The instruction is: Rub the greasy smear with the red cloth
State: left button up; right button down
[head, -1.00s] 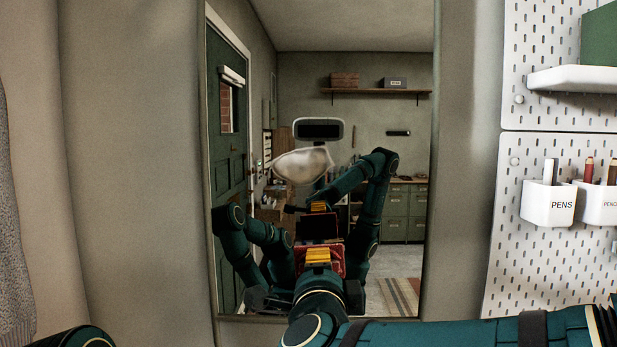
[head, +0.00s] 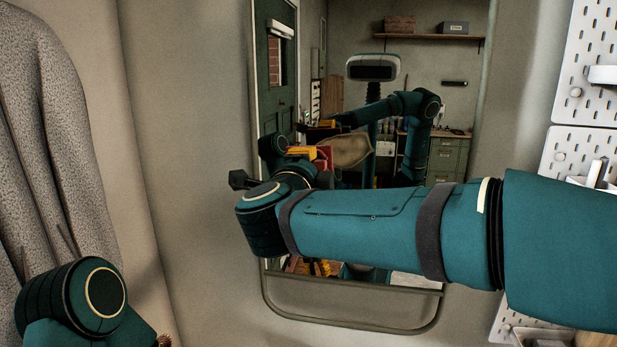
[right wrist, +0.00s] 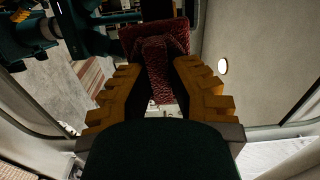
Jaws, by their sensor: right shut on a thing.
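The greasy smear (head: 352,151) is a tan, cloudy patch on the tall wall mirror (head: 470,80). My right arm reaches in from the right across the mirror. My right gripper (head: 310,153), with yellow fingers, is shut on the red cloth (head: 325,160), close to the smear's left edge. In the right wrist view, the dark red cloth (right wrist: 157,55) is pinched between the yellow fingers of the gripper (right wrist: 160,70) and spreads beyond them. I cannot tell whether the cloth touches the glass. My left arm shows at the lower left; its gripper is out of the picture.
The mirror reflects my body, a green door and a shelf. A grey speckled cloth (head: 50,140) hangs at the left. A white pegboard (head: 580,130) with holders is at the right, behind my right arm. The wall between hanging cloth and mirror is clear.

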jog(key=shift+w+a+r, duration=0.15)
jog(key=shift+a+r, duration=0.1)
jog(key=shift+r, duration=0.2)
jog(key=shift+w+d+f+p, duration=0.1)
jog(key=shift+w+d+p, duration=0.15)
jog(key=shift+w, duration=0.7)
jog(key=shift+w+d+r+p, duration=0.1)
jog(key=shift+w+p, duration=0.3)
jog(key=shift+w, duration=0.6)
jog(key=shift+w+d+f+p, duration=0.1)
jog(key=shift+w+d+p, duration=0.15)
jog(key=shift+w, duration=0.7)
jog(key=shift+w+d+p, duration=0.15)
jog(key=shift+w+p, duration=0.2)
jog(key=shift+w, duration=0.6)
jog(key=shift+d, duration=0.1)
